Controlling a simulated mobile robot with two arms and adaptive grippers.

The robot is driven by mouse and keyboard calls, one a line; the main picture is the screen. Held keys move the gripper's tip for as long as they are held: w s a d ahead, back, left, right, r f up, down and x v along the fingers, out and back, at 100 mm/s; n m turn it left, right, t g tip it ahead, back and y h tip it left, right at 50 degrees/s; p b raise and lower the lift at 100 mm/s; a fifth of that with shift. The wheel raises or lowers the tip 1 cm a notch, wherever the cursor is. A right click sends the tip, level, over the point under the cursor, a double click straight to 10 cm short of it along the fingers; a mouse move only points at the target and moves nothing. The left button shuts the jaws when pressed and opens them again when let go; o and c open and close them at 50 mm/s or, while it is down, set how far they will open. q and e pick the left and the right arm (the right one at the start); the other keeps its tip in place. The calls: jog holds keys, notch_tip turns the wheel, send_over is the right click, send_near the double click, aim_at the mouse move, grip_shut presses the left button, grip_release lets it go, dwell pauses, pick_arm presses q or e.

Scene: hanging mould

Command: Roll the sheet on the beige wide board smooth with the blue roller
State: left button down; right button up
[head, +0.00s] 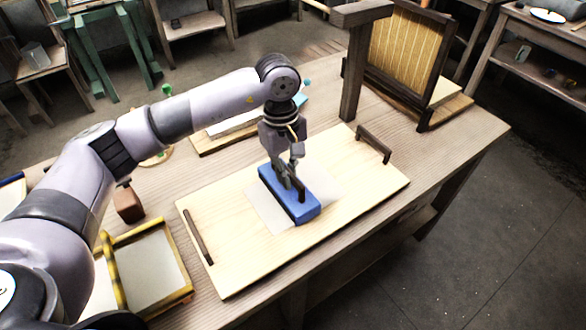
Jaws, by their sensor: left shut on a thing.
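The beige wide board (358,200) lies flat on the wooden table, with a dark handle bar at each short end. A pale, thin sheet (262,211) lies on the middle of the board. The blue roller (306,213), a blue block with a dark handle on top, rests over the sheet and covers part of it; whether it presses on the sheet I cannot tell. My left gripper (290,182) reaches down from above and is shut on the roller's handle. My right gripper is not in view.
A yellow-rimmed frame (186,262) stands at the table's left front. A brown block (129,204) sits behind it. A post (354,75) and an upright slatted mould (408,50) stand at the far right. A white stack (228,124) lies behind the board.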

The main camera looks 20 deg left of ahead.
pick_arm(q)
jog(key=shift+s+a+f, duration=0.1)
jog(key=shift+s+a, duration=0.25)
jog(key=shift+s, duration=0.1)
jog(key=shift+s+a+b, duration=0.4)
jog(key=shift+s+a, duration=0.4)
jog(key=shift+s, duration=0.25)
jog(key=shift+s+a+b, duration=0.35)
jog(key=shift+s+a, duration=0.45)
jog(key=shift+s, duration=0.2)
jog(key=shift+w+r+p, duration=0.1)
jog(key=shift+r+p, duration=0.25)
jog(key=shift+r, duration=0.3)
notch_tip(320, 180, up, 6)
jog(key=p, duration=0.2)
jog(key=shift+p, duration=0.3)
